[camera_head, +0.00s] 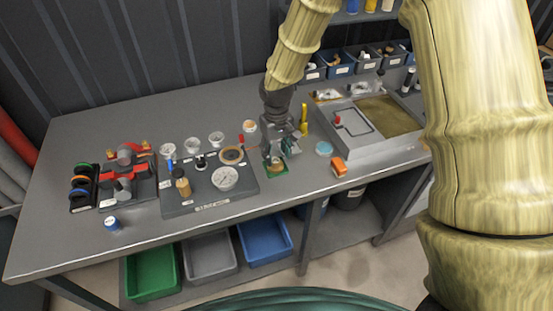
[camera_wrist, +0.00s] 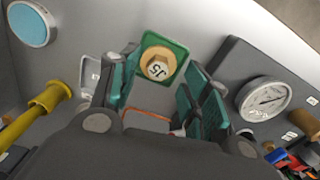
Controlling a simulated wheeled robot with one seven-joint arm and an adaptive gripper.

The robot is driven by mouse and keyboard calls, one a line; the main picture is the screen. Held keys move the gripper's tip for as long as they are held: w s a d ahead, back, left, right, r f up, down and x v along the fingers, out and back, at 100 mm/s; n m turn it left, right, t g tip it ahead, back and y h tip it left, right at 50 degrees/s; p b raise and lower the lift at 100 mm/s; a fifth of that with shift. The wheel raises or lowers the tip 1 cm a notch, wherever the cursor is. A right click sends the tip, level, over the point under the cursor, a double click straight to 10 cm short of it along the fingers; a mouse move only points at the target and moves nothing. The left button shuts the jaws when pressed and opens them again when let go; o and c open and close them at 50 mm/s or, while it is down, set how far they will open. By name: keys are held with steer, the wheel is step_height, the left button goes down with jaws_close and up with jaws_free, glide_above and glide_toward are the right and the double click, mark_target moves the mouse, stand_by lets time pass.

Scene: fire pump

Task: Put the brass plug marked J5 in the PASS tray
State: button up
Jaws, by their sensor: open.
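The brass plug (camera_wrist: 158,62) has a hexagonal head with J5 on its round end face. It sits on a small square green tray or pad (camera_wrist: 179,50) on the bench, whose green edge also shows in the head view (camera_head: 283,173). My gripper (camera_wrist: 160,82) is open and empty, with its teal fingers spread to either side, just short of the plug in the wrist view. In the head view my gripper (camera_head: 280,152) is low over the green square and partly hides the plug. I cannot read a PASS label on any tray.
A dark gauge board (camera_head: 210,187) lies left of my gripper. Green (camera_head: 152,273), grey (camera_head: 211,257) and blue (camera_head: 265,241) bins stand below the bench.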

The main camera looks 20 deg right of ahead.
mark_target(276, 162)
step_height(276, 162, up, 9)
steer(key=b, duration=0.2)
stand_by(0.3)
steer(key=shift+f, duration=0.1)
stand_by(0.3)
